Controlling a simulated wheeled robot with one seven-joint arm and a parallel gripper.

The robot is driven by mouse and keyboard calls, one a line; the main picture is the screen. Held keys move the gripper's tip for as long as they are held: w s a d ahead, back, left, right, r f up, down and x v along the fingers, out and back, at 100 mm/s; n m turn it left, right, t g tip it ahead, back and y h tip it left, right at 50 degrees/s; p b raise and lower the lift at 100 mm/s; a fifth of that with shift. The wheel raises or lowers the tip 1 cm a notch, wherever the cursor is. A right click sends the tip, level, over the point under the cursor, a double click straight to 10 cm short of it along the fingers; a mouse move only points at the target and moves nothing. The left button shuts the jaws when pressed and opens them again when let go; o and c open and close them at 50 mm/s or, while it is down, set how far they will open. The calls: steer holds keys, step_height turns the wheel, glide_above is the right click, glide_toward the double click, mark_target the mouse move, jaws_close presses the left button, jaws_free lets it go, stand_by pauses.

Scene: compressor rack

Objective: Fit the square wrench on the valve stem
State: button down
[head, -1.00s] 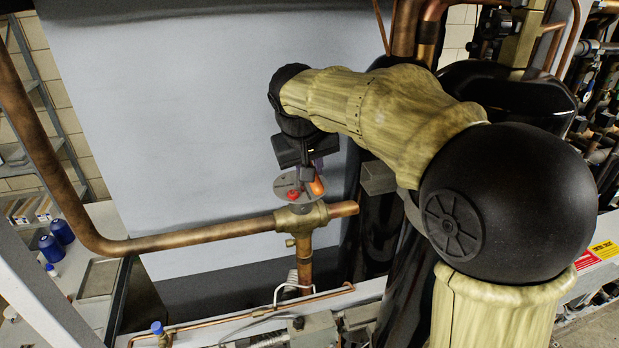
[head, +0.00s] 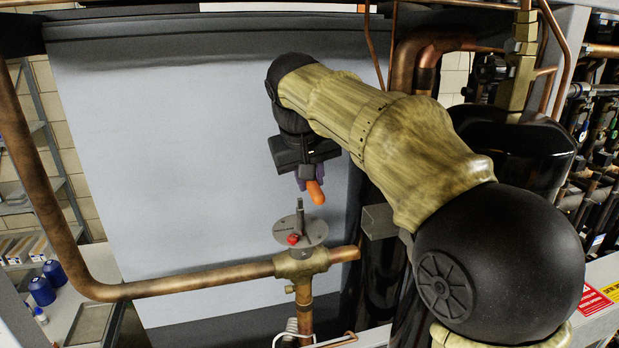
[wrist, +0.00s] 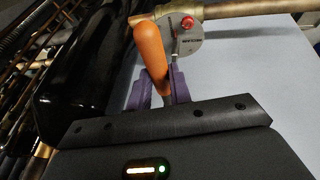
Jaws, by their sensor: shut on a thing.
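My gripper (head: 306,182) is shut on the square wrench (head: 316,191), seen as an orange handle below the jaws. In the wrist view the orange handle (wrist: 150,55) sticks out from between the purple fingers (wrist: 158,90). The wrench's square end is not clearly visible. The valve stem (head: 300,217) stands upright from a grey round plate (head: 314,233) on the brass valve body (head: 301,264). A red knob (head: 293,239) sits on the plate. My gripper and the wrench are above the stem and apart from it.
A copper pipe (head: 190,281) runs left from the valve. A black cylinder (head: 515,145) and a copper pipe (head: 408,75) stand right and behind. A large grey panel (head: 170,150) fills the back. Blue bottles (head: 41,291) stand far left.

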step_height(320, 180, down, 6)
steer(key=g+b, duration=0.1)
steer(key=shift+w, duration=0.15)
stand_by(0.5)
stand_by(0.5)
steer(key=shift+f, duration=0.1)
steer(key=shift+f, duration=0.3)
steer(key=shift+f+b, duration=0.9)
steer(key=shift+f, duration=0.25)
stand_by(1.3)
steer(key=c, duration=0.8)
jaws_free()
